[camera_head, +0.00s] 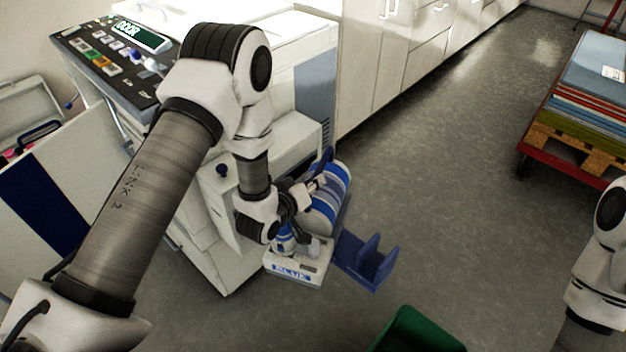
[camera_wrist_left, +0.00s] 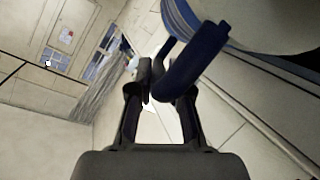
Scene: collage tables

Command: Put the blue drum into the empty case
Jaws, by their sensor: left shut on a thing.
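The blue drum (camera_head: 326,207), white with blue bands, is beside the front of the white machine at the centre of the head view. My left gripper (camera_head: 318,184) is shut on its dark blue handle. The left wrist view shows the fingers (camera_wrist_left: 163,88) closed on this handle (camera_wrist_left: 200,58), with the pale drum surface (camera_wrist_left: 270,25) at the upper right. My arm hides part of the drum. At the far left stands a pale case (camera_head: 50,190) with a dark blue stripe; its inside is not clear. My right gripper is not in view.
A white block labelled BLUE (camera_head: 297,268) and a blue cradle (camera_head: 365,262) are below the drum. The white machine (camera_head: 290,50) carries a button panel (camera_head: 105,55). A green bin (camera_head: 418,330) is at the bottom, a loaded red cart (camera_head: 572,160) at right. Grey floor between is clear.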

